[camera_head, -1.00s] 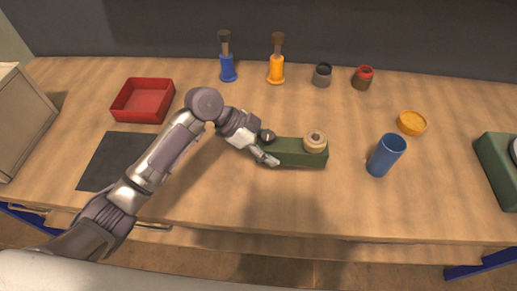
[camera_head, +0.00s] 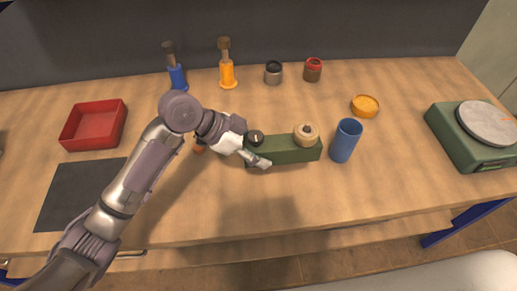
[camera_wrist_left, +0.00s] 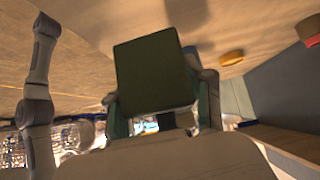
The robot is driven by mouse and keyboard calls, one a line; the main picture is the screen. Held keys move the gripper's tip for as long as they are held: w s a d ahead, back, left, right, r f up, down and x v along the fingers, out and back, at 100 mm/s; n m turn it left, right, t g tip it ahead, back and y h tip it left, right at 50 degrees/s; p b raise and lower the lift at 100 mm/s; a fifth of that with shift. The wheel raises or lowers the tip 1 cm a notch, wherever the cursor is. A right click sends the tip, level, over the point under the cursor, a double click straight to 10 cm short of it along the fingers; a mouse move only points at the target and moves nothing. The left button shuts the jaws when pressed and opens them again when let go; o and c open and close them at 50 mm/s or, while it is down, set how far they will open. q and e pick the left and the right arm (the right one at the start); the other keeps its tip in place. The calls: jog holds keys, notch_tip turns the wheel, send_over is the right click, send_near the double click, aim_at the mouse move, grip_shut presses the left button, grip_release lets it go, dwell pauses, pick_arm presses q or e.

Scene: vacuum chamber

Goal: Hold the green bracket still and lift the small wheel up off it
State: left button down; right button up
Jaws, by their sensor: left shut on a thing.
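The green bracket (camera_head: 290,155) is a long, low block lying on the table in the head view. The small wheel (camera_head: 306,134), a tan ring-like piece, sits on top near its right end. A dark round knob (camera_head: 256,138) is on its left end. My left gripper (camera_head: 262,158) is shut on the bracket's left end. In the left wrist view the bracket (camera_wrist_left: 155,72) shows its dark green end face between the fingers; the wheel cannot be made out there. My right gripper is not in view.
A blue cup (camera_head: 345,141) stands close right of the bracket. An orange dish (camera_head: 365,106), two small jars and two bottles stand behind. A green scale (camera_head: 466,147) is far right; a red tray (camera_head: 67,137) and dark mat (camera_head: 78,195) are left. The table in front is clear.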

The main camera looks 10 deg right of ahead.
pick_arm(q)
jog(key=shift+w+a+f+b, duration=0.4)
jog(key=shift+a+f, duration=0.35)
jog(key=shift+a, duration=0.05)
jog(key=shift+w+a+f+b, duration=0.45)
jog(key=shift+a+f, duration=0.25)
jog(key=shift+a, duration=0.1)
jog(key=shift+w+a+f+b, duration=0.35)
jog(key=shift+a+f+b, duration=0.05)
jog(key=shift+a+f, duration=0.4)
jog(key=shift+w+a+f+b, duration=0.45)
jog(key=shift+a+f+b, duration=0.2)
jog(key=shift+a+f, duration=0.25)
jog(key=shift+w+a+f+b, duration=0.4)
jog(key=shift+a+f+b, duration=0.2)
jog(key=shift+a+f, duration=0.35)
jog(key=shift+w+a+f+b, duration=0.45)
jog(key=shift+a+f+b, duration=0.25)
jog(key=shift+a, duration=0.3)
jog(key=shift+f, duration=0.2)
jog(key=shift+f, duration=0.3)
jog(key=shift+c, duration=2.2)
grip_release()
jog(key=shift+s+f, duration=0.1)
